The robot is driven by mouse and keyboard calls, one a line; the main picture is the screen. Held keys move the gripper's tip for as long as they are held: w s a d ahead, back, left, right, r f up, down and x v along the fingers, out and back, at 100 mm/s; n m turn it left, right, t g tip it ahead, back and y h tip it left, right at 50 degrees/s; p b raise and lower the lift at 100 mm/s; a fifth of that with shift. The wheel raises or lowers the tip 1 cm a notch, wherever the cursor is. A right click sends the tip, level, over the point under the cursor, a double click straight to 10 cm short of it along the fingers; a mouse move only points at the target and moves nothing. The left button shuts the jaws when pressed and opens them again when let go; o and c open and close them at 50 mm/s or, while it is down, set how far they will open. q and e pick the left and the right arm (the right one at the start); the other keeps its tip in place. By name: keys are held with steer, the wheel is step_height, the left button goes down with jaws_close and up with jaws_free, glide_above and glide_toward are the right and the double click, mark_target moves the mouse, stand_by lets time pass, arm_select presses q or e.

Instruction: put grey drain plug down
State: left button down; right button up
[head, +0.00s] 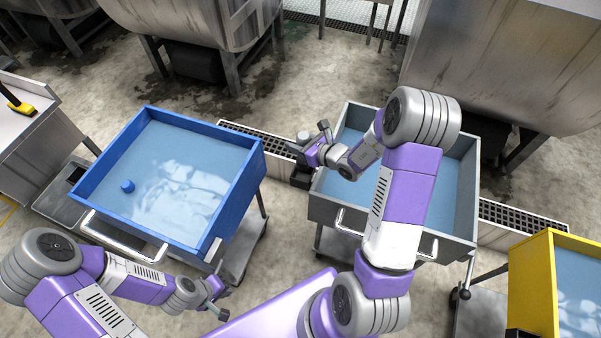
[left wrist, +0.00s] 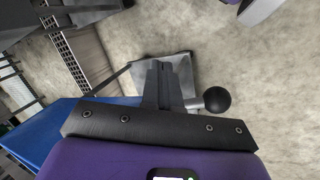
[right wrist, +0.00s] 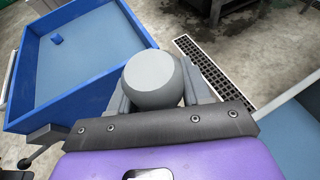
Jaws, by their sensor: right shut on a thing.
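The grey drain plug (right wrist: 153,78) is a rounded grey piece with a flat top, held between the fingers of my right gripper (right wrist: 155,95). In the head view my right gripper (head: 316,143) is above the gap between the blue tub (head: 205,125) and the grey tub (head: 465,190), by the grey tub's left rim. The grey drain plug (head: 303,138) shows there only small and partly covered. My left gripper (head: 222,302) is low in front of the blue tub's cart; its fingers (left wrist: 166,85) look closed together with nothing between them.
A blue plug (head: 127,186) sits in the blue tub. A yellow tub (head: 535,280) stands at the right. A floor grate (head: 258,143) runs behind the carts, with a dark box (head: 301,176) in the gap. Large steel drums (head: 205,20) stand at the back.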

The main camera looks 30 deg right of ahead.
mark_target(299, 158)
step_height(299, 158, down, 8)
steer(key=shift+w+f+b, duration=0.1)
steer(key=shift+b, duration=0.55)
steer(key=shift+f+b, duration=0.2)
steer(key=shift+b, duration=0.1)
steer(key=o, duration=1.1)
steer(key=shift+r, duration=0.1)
steer(key=shift+o, duration=0.2)
steer(key=shift+r, duration=0.1)
